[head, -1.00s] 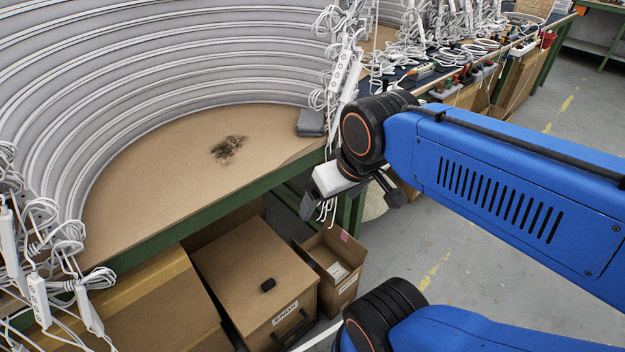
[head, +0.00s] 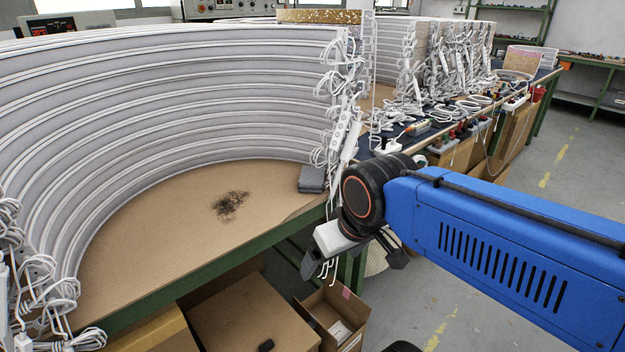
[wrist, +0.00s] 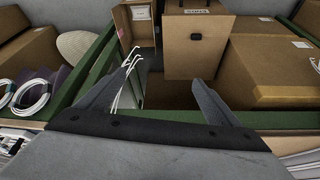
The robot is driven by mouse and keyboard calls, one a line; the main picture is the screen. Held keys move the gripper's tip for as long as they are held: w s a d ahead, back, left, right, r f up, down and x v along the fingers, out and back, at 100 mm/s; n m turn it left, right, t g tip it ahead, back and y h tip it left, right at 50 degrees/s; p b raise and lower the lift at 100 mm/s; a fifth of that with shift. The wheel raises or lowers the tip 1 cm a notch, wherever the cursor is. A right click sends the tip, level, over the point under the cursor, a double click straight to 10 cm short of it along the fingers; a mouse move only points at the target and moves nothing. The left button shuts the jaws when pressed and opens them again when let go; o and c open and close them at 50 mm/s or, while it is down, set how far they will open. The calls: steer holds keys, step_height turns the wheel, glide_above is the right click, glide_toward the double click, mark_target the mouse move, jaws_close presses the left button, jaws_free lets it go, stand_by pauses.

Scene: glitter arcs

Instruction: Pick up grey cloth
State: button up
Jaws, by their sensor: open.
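The grey cloth (head: 312,179) is a small folded stack on the cardboard-covered table (head: 150,235), near its right end beside the hanging white cables. My gripper (head: 352,268) is just past the table's front edge, lower and to the right of the cloth in the head view, apart from it. In the wrist view my gripper (wrist: 158,95) shows two dark fingers spread wide with nothing held between them. The cloth cannot be made out in the wrist view.
A curved stack of white ribbed arcs (head: 190,100) walls the table's back. Cables and plugs (head: 345,130) hang close to my arm. A dark smudge (head: 230,205) lies on the bare table. Cardboard boxes (head: 250,312) stand below; they also show in the wrist view (wrist: 196,45).

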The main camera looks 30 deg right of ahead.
steer(key=shift+o, duration=0.3)
steer(key=w+d+r+n+g+h, duration=0.2)
steer(key=w+r+n+g, duration=0.3)
steer(key=w+r, duration=0.75)
steer(key=w+d+r+n+g+h, duration=0.2)
steer(key=w+r+n, duration=0.4)
steer(key=w+r, duration=0.65)
glide_above(311, 174)
steer(key=w+a, duration=0.1)
steer(key=f, duration=1.3)
steer(key=shift+a+f, duration=0.2)
steer(key=shift+f, duration=0.1)
steer(key=shift+a+x, duration=0.2)
steer(key=shift+x, duration=1.15)
steer(key=shift+a+x, duration=0.15)
steer(key=shift+x, duration=1.2)
steer(key=shift+w+f, duration=0.15)
steer(key=shift+c, duration=0.4)
steer(key=c, duration=0.8)
steer(key=shift+c, duration=0.2)
